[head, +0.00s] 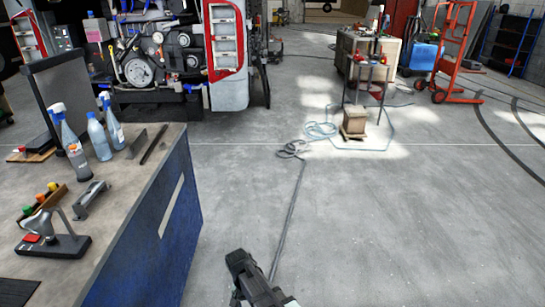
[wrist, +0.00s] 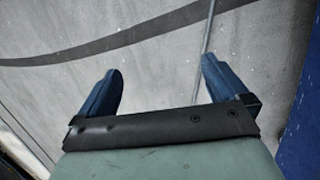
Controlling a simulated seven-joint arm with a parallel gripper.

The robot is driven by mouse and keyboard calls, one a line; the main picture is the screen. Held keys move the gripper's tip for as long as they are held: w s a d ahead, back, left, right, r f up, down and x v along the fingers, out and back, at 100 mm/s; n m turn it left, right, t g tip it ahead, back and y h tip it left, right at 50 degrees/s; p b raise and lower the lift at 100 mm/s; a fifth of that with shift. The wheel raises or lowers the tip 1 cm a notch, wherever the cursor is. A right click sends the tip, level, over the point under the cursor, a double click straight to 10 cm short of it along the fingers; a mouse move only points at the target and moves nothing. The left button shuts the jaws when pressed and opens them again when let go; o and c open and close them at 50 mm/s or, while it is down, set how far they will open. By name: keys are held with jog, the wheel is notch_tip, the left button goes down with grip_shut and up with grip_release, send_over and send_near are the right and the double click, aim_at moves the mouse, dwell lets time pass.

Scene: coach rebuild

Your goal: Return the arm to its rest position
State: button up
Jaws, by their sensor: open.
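My gripper (wrist: 160,82) shows in the wrist view with its two dark blue fingers spread apart. Nothing is between them but the grey concrete floor. In the head view my arm's dark end (head: 245,265) is at the bottom middle, over open floor to the right of the workbench (head: 150,220). The fingertips cannot be made out clearly there. The gripper touches nothing that I can see.
On the workbench stand several spray bottles (head: 97,137), a dark panel (head: 62,90), a metal bracket (head: 90,200) and a black-based device (head: 53,245). A cable (head: 288,215) runs along the floor. The right floor is clear.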

jog(key=s+d+f+g, duration=0.1)
jog(key=s+d+f, duration=0.4)
jog(key=s+d, duration=0.2)
jog(key=s+d+f+g+y, duration=0.1)
jog(key=s+d+f, duration=0.5)
jog(key=s, duration=0.5)
jog(key=s+d+f+g+y, duration=0.1)
jog(key=s+d+f+g, duration=0.1)
jog(key=s+d+f, duration=0.4)
jog(key=s+d, duration=0.3)
jog(key=d, duration=0.1)
jog(key=shift+s+d+n, duration=0.2)
jog(key=shift+s+n, duration=0.15)
jog(key=shift+n, duration=0.05)
